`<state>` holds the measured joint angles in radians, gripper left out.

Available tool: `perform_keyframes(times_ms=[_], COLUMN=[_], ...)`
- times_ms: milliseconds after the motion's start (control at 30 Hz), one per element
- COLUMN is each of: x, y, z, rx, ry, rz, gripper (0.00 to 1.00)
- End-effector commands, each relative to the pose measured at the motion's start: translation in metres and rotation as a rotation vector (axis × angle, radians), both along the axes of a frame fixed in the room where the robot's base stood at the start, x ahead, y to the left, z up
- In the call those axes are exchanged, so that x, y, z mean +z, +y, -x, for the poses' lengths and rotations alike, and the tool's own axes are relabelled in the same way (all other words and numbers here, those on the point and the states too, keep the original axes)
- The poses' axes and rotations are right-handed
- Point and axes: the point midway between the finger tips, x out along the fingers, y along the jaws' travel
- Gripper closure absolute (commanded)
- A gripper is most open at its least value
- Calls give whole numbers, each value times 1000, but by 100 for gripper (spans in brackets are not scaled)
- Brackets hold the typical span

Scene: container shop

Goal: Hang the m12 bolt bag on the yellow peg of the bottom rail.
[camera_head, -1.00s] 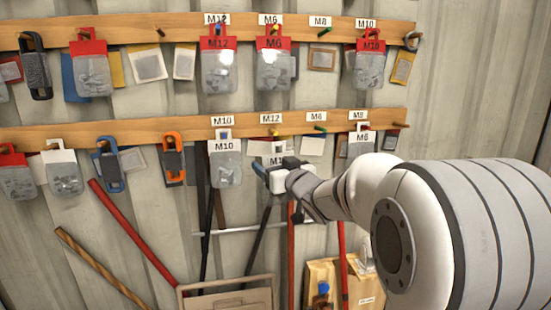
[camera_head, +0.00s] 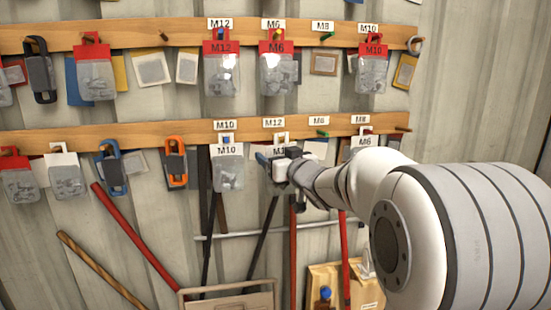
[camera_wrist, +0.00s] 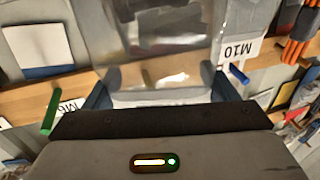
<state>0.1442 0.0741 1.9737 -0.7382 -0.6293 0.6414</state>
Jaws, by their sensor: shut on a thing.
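My gripper (camera_head: 270,161) is shut on the M12 bolt bag (camera_head: 280,150), a clear bag with a white hanger top, in front of the bottom rail (camera_head: 70,134). The bag is upright, with its top just below the rail's M12 label (camera_head: 273,122). The yellow peg there is hidden or too small to make out. I cannot tell whether the hanger is around it. In the wrist view, the clear bag (camera_wrist: 155,72) lies between the blue fingers of my gripper (camera_wrist: 160,95), with bolts showing inside.
Red-topped bags hang on the upper rail (camera_head: 135,33). Long tools stand below.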

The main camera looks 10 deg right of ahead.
Motion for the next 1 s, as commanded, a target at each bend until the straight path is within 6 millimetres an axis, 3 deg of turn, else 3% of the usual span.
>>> perform_keyframes(times_ms=[1000], x=[-6], y=[-1], z=[-60], rx=[-2], ry=[0], rz=[1], gripper=[45])
